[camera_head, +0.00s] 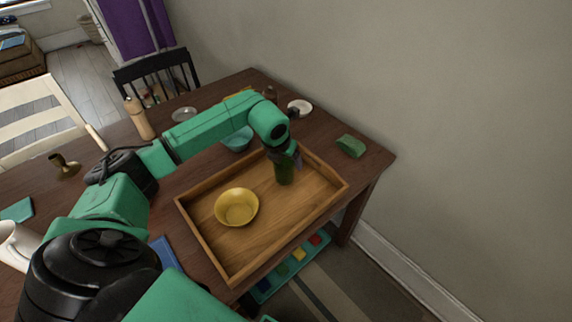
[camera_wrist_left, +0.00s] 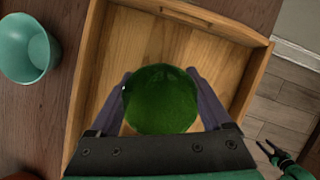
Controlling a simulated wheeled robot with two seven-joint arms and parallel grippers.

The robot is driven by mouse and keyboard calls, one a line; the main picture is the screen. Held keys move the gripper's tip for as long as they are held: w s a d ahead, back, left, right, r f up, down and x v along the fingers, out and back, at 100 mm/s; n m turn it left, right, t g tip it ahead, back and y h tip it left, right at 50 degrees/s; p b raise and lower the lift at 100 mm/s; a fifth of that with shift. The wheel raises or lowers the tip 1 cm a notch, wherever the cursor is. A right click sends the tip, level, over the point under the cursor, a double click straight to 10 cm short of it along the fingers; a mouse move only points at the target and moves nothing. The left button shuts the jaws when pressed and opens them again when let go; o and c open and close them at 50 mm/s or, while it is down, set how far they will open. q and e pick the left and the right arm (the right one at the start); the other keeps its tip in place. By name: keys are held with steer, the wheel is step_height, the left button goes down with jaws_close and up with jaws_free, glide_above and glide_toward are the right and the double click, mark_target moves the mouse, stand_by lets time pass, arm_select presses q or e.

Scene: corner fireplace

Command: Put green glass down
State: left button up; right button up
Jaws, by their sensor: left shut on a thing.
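The dark green glass (camera_head: 284,174) is upright over the far right part of the wooden tray (camera_head: 232,278). My left gripper (camera_head: 285,160) is shut on it from above. In the left wrist view the green glass (camera_wrist_left: 160,99) sits between the two fingers, with the tray floor around it. I cannot tell whether its base touches the tray. My right gripper is not clearly in view in the head picture.
A yellow bowl (camera_head: 237,207) stands in the tray, left of the glass. A teal bowl (camera_head: 238,138) is behind the tray, and a green sponge-like block (camera_head: 351,146) lies to its right. A brown bottle-like mill (camera_head: 139,118) stands at the far left. The tray's front right floor is clear.

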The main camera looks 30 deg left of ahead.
arm_select(q)
step_height(320, 180, down, 3)
steer(key=shift+s+r, duration=0.15)
steer(key=shift+r, duration=0.05)
steer(key=shift+f, duration=0.15)
steer(key=o, duration=1.4)
steer(key=shift+c, duration=0.2)
arm_select(e)
steer(key=shift+s+a+r, duration=0.15)
steer(key=shift+s+a, duration=0.2)
steer(key=shift+s, duration=0.1)
arm_select(q)
steer(key=b+v, duration=0.2)
steer(key=v, duration=1)
arm_select(e)
steer(key=shift+d+f, duration=0.25)
steer(key=shift+f, duration=0.9)
arm_select(q)
steer(key=shift+d, duration=0.1)
